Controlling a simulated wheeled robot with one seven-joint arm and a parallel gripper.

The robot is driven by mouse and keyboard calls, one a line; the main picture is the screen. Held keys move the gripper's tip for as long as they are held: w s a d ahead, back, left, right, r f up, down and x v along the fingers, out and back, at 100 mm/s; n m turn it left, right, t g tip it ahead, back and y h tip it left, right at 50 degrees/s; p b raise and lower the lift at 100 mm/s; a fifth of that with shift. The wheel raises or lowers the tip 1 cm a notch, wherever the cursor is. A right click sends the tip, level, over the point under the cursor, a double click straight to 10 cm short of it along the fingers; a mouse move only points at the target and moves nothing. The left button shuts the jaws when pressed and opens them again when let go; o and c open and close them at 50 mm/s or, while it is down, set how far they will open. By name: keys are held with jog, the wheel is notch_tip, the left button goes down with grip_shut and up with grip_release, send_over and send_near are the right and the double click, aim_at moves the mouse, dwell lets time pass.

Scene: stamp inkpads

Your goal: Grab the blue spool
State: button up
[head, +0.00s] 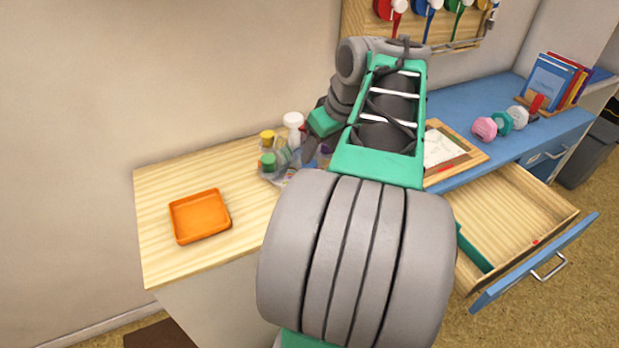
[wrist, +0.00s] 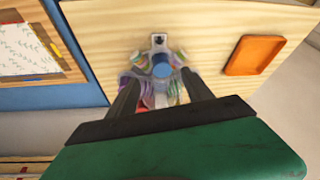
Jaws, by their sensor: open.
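A blue spool (head: 427,6) with a strand hanging from it is on the wooden wall board, between a red spool (head: 390,8) and a green one (head: 458,6); the picture edge cuts it off. In the wrist view my gripper (wrist: 160,75) is open and points down over a cluster of bottles and small items (wrist: 150,95) on the pale wooden worktop. A round blue top (wrist: 162,71) shows between the fingers, apart from them; I cannot tell what it belongs to. In the head view my arm hides the gripper and part of the cluster (head: 268,160).
An orange tray (head: 200,216) sits on the pale worktop, with clear wood around it. A wood-framed paper (head: 447,146), weights (head: 485,128) and books (head: 551,80) are on the blue worktop. A drawer (head: 515,210) stands open below.

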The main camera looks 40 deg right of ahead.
aim_at(311, 164)
jog(key=x, duration=0.3)
jog(key=b+x, duration=0.1)
jog(key=x, duration=0.3)
jog(key=shift+w+a+r, duration=0.1)
jog(key=shift+w, duration=0.15)
grip_shut()
